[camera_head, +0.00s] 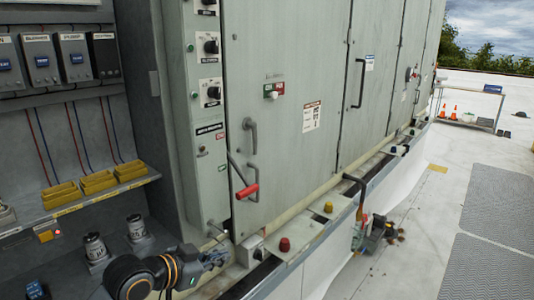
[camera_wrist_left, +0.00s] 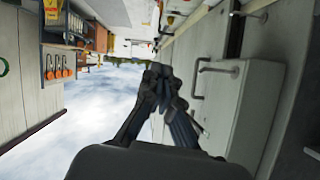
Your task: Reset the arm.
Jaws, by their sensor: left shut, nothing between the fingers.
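My left gripper (camera_head: 216,257) is low in the head view, in front of the grey cabinet's lower edge, at the end of my dark arm with an orange ring. Its fingers are together with nothing seen between them. In the left wrist view the closed gripper (camera_wrist_left: 160,78) points away from the camera, beside the cabinet wall and apart from its handles. My right gripper is not in view.
The tall cabinet (camera_head: 285,120) has a door handle and a red-gripped lever (camera_head: 247,191) above and right of my gripper. Yellow bins (camera_head: 98,182) sit on a shelf at left. Red and amber knobs line the ledge (camera_head: 305,232). The walkway (camera_head: 420,210) at right is largely clear.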

